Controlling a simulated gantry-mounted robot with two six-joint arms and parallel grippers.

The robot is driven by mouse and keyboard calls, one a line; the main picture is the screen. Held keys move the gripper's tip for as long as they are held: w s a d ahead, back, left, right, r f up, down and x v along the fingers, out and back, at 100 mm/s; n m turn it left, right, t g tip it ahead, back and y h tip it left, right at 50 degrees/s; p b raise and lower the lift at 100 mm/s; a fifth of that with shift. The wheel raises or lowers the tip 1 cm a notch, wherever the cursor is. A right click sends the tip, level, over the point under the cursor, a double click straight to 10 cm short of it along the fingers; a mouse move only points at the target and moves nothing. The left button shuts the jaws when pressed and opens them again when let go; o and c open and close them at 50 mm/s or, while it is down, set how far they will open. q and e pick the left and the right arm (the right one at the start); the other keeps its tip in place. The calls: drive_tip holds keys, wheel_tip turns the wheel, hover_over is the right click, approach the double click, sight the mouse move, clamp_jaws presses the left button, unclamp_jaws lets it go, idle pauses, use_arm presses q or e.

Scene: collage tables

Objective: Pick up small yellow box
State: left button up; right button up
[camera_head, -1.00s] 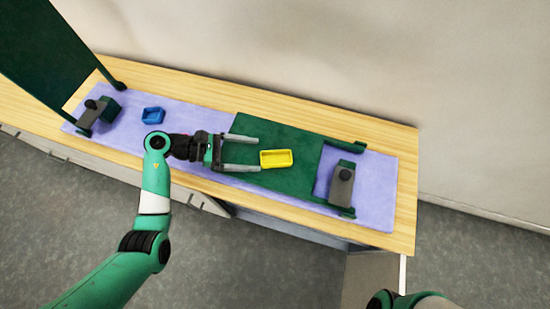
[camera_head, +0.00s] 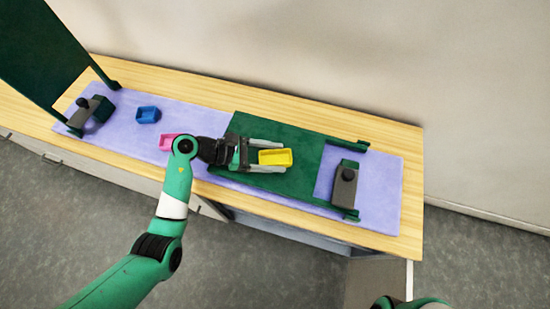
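The small yellow box (camera_head: 275,157) is an open-topped tray lying on the dark green board in the middle of the table. My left gripper (camera_head: 283,158) reaches in from the left with its two grey fingers spread. One finger runs along the far side of the yellow box and the other along its near side. The fingers look apart, and I cannot tell whether either touches the box. My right gripper is out of view; only a bit of my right arm shows at the bottom edge.
The dark green board (camera_head: 310,150) lies on a purple mat (camera_head: 385,190) on a wooden table (camera_head: 408,150). A blue box (camera_head: 148,114) and a partly hidden pink box (camera_head: 167,141) sit on the left. Grey-green fixtures stand at the right (camera_head: 345,185) and left (camera_head: 92,109). A green panel (camera_head: 35,55) rises upper left.

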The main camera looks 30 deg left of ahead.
sight(274, 161)
use_arm(q)
drive_tip(key=c, duration=1)
wheel_tip(274, 161, up, 4)
drive_tip(key=p, duration=0.3)
drive_tip(key=shift+r, duration=0.1)
drive_tip(key=s+d+r+p, duration=0.2)
drive_tip(key=d+r, duration=0.1)
drive_tip(key=d, duration=0.1)
drive_tip(key=s+d+r+p, duration=0.5)
drive_tip(key=d+p, duration=0.1)
drive_tip(key=d, duration=0.1)
drive_tip(key=shift+s+d+r, duration=0.35)
drive_tip(key=shift+s+r, duration=0.05)
